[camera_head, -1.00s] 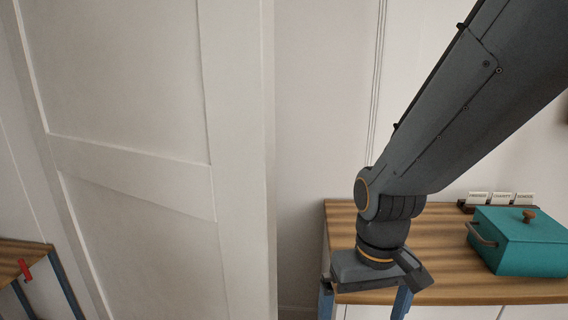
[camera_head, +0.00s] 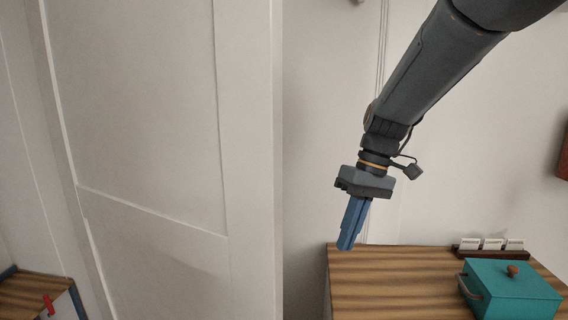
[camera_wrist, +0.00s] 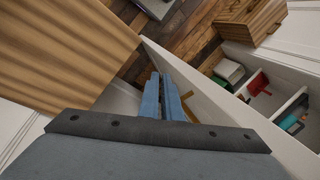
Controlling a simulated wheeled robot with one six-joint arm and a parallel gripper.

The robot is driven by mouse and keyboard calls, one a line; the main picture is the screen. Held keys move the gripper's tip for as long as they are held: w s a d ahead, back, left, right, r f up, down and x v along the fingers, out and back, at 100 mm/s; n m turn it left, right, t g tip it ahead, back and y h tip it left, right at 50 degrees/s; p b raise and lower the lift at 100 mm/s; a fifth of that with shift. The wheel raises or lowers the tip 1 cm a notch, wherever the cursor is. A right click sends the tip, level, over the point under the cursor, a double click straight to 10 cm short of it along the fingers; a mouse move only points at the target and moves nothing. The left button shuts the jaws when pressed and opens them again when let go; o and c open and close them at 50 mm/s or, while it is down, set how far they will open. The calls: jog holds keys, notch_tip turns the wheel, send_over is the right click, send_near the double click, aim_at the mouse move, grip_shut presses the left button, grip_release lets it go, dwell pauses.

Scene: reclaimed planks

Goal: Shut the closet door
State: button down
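The white panelled closet door (camera_head: 150,120) stands open and fills the left of the head view, its free edge upright near the middle. My gripper (camera_head: 346,246) is to the right of that edge, pointing down, with its blue fingers together and nothing visible between them. It is apart from the door in the head view. In the wrist view the fingers (camera_wrist: 162,78) are side by side, next to a long white panel (camera_wrist: 225,108) that looks like the door seen from above. Whether they touch it I cannot tell.
A wooden-topped counter (camera_head: 390,285) stands below and right of my gripper, with a teal pot (camera_head: 510,292) and small cards (camera_head: 490,245) on it. White shelves (camera_wrist: 290,105) with several items show beyond the panel. Plank floor (camera_wrist: 190,50) lies below.

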jog(key=w+a+r+n+g+y+p, duration=0.1)
jog(key=w+a+r+n, duration=0.15)
jog(key=r, duration=0.45)
jog(key=w+a+r+n+y+p, duration=0.1)
jog(key=w+a+r+n+p, duration=0.15)
jog(key=r, duration=0.45)
jog(key=w+a+r+n+g+y+p, duration=0.1)
jog(key=w+a+r+n, duration=0.15)
jog(key=r, duration=0.45)
jog(key=s+a+f+p, duration=0.5)
jog(key=s+a+f, duration=0.1)
jog(key=s+f, duration=0.1)
jog(key=shift+a+f+n, duration=0.15)
jog(key=shift+f+n, duration=0.3)
jog(key=shift+f, duration=0.1)
jog(key=shift+s, duration=0.15)
